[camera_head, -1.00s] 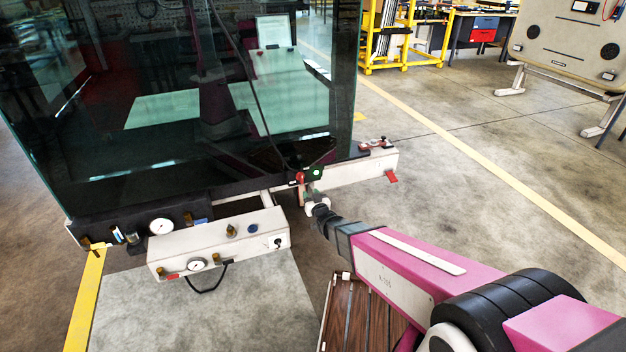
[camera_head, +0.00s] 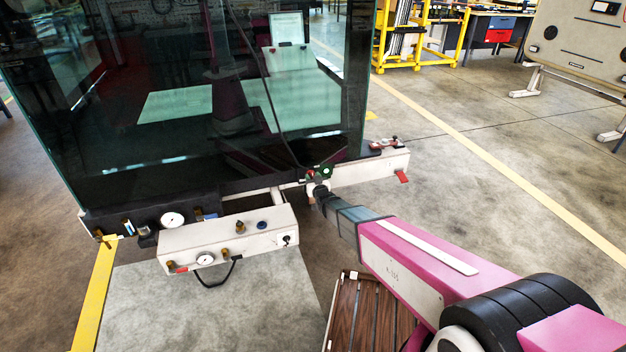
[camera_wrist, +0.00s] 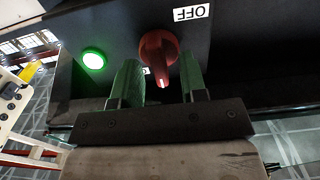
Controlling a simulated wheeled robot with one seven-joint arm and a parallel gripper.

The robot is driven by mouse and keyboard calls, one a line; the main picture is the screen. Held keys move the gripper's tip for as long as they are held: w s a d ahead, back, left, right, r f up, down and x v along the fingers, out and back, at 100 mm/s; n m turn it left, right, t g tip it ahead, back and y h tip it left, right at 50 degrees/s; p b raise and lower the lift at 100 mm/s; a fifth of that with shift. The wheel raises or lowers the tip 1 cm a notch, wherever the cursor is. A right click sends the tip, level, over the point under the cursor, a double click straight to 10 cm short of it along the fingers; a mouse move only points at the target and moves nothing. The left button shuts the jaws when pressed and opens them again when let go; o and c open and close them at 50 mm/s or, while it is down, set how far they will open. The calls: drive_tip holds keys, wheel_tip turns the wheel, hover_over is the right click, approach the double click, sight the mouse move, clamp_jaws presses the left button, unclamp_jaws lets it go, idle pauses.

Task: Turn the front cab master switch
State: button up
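The red master switch knob (camera_wrist: 158,52) sits on a dark panel in the wrist view, with its white pointer mark towards the bottom of the picture. An upside-down OFF label (camera_wrist: 191,13) is above right of it, and another label is mostly hidden behind the left finger. A lit green lamp (camera_wrist: 93,59) is left of the knob. My gripper (camera_wrist: 161,82) is open, its two green fingers reaching to either side of the knob's lower part; contact cannot be told. In the head view my gripper (camera_head: 317,188) is at the panel and largely hides the knob.
A large glass windscreen (camera_head: 240,100) rises behind the panel. A white box with gauges (camera_head: 228,236) is to the left, and a white beam with a red tab (camera_head: 365,169) to the right. A slatted wooden platform (camera_head: 368,315) lies below my arm.

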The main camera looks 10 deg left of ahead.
clamp_jaws()
drive_tip(key=n, duration=0.8)
drive_tip(key=shift+s+a+n, duration=0.15)
drive_tip(key=shift+n, duration=0.15)
drive_tip(key=n, duration=0.9)
drive_tip(key=shift+f, duration=0.25)
drive_tip(key=shift+n, duration=0.3)
